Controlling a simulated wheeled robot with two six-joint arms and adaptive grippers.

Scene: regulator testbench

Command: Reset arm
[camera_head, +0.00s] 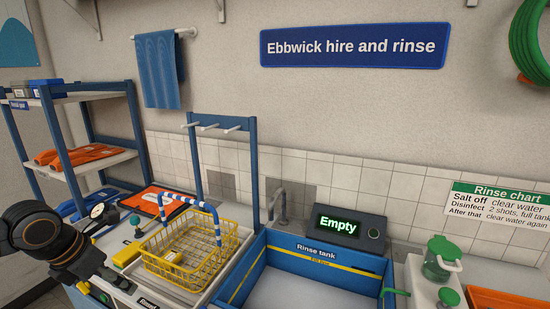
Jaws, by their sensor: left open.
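My left arm comes in from the left, and my left gripper (112,280) is low in the picture, open, over the counter left of the yellow wire basket (190,250). Its fingertips are small and partly hard to make out against the bench. The basket has a blue-and-white striped handle and stands on the counter left of the rinse tank (317,254). I cannot tell whether anything touches the fingers. My right gripper is not in view.
A blue shelf rack (62,150) with orange items stands at the left. A blue post with pegs (218,126) rises behind the basket. A display (345,227) reading "Empty" sits behind the tank. A green-topped dispenser (440,262) stands at the right.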

